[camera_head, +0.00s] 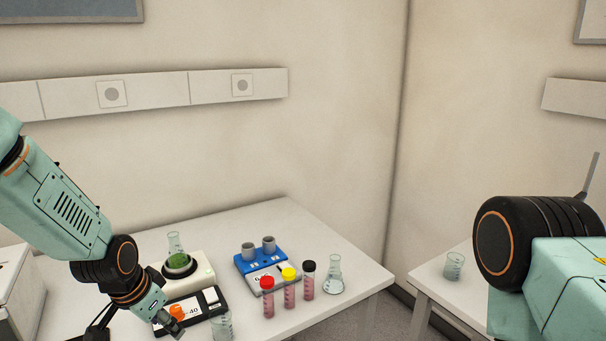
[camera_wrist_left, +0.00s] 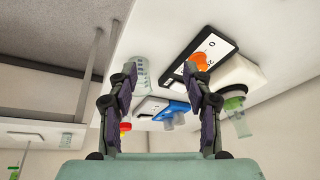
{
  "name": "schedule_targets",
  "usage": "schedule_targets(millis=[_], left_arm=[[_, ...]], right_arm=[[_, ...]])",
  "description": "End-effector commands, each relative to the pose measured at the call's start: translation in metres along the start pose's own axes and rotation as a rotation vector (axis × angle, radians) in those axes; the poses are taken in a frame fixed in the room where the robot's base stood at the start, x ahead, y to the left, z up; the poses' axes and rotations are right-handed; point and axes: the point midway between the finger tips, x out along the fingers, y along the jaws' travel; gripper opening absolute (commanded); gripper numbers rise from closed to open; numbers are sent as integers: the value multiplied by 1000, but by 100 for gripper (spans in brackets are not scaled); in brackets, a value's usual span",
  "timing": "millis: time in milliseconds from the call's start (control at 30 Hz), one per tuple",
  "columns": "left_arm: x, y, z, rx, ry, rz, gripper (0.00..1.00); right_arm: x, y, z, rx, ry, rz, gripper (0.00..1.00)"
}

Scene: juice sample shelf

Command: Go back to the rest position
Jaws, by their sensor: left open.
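My left gripper (camera_head: 171,325) is low at the left of the head view, close to the black scale with an orange-capped item (camera_head: 177,312) on it. In the left wrist view its two fingers (camera_wrist_left: 160,100) stand wide apart with nothing between them in their grip. The orange item (camera_wrist_left: 198,62) shows beyond the right finger there. A glass beaker (camera_head: 222,325) stands beside the scale, right of the gripper. My right arm (camera_head: 540,245) shows at the right of the head view; its gripper is out of frame.
Red-, yellow- and black-capped tubes (camera_head: 289,288) and a flask (camera_head: 334,275) stand near the right edge of the white table (camera_head: 325,240). A blue device (camera_head: 258,260) and a white device with a green-filled flask (camera_head: 178,260) stand behind. Another table holds a beaker (camera_head: 454,266).

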Motion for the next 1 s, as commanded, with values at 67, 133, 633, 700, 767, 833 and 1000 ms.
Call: schedule_targets(millis=[67, 133, 633, 700, 767, 833, 1000], left_arm=[[35, 23, 26, -103, 15, 0, 50], [59, 42, 48, -188, 31, -1, 50], [180, 180, 283, -564, -147, -26, 50], [187, 198, 318, -557, -214, -18, 50], [192, 212, 343, -548, -270, -7, 50], [198, 223, 363, -538, -315, 3, 50], [206, 234, 384, -529, -360, 13, 50]], right_arm=[[18, 0, 0, 0, 0, 0, 40], [30, 0, 0, 0, -1, 0, 40], [127, 1, 0, 0, -1, 0, 40], [140, 1, 0, 0, -1, 0, 40], [149, 1, 0, 0, -1, 0, 40], [158, 1, 0, 0, -1, 0, 40], [166, 1, 0, 0, -1, 0, 40]])
